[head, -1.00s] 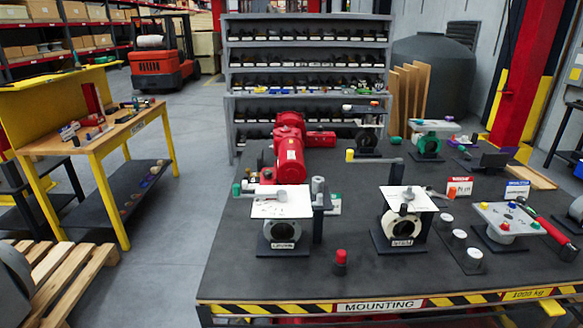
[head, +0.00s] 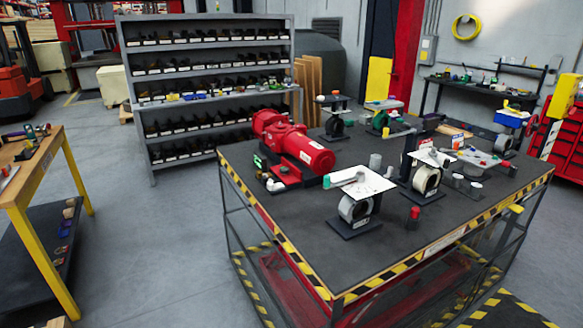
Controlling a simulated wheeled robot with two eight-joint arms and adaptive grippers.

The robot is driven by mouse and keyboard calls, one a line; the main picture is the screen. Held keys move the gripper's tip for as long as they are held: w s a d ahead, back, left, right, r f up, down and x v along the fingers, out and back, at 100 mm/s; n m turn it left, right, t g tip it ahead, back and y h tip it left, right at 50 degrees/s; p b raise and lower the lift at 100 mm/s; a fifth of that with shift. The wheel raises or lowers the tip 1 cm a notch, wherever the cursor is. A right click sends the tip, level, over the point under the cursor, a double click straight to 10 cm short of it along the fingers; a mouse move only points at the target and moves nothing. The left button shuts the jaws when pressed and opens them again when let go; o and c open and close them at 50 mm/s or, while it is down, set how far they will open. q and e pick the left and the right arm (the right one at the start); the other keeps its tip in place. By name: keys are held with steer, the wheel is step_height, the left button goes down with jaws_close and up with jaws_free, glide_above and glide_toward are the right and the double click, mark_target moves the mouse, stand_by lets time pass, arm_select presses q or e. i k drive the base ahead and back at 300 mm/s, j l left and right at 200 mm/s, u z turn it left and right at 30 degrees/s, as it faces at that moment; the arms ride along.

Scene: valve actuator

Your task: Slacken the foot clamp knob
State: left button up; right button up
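The red valve actuator (head: 303,150) lies on the dark bench top (head: 375,258), towards its left edge. Small white and green parts (head: 268,178) sit by its near left end. In front is a stand with a white plate (head: 372,186) over a pale ring-shaped valve body (head: 352,208). A similar valve stand (head: 426,180) is to its right. A short dark post with a red knob (head: 413,211) stands near the front edge. I cannot tell which knob belongs to the foot clamp at this distance. Neither of my grippers is in view.
Striped edging (head: 290,258) runs round the bench, which has an open frame below. A grey shelf rack (head: 212,75) stands behind it. A yellow-framed workbench (head: 70,190) is at the left. Clear grey floor (head: 160,240) lies between the two benches.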

mark_target(284, 170)
steer(key=j+z, duration=0.25)
steer(key=z, duration=0.15)
steer(key=i+j+z, duration=0.15)
steer(key=z, duration=0.25)
steer(key=j+z, duration=0.4)
steer(key=i+j+z, duration=0.1)
steer(key=j+z, duration=0.25)
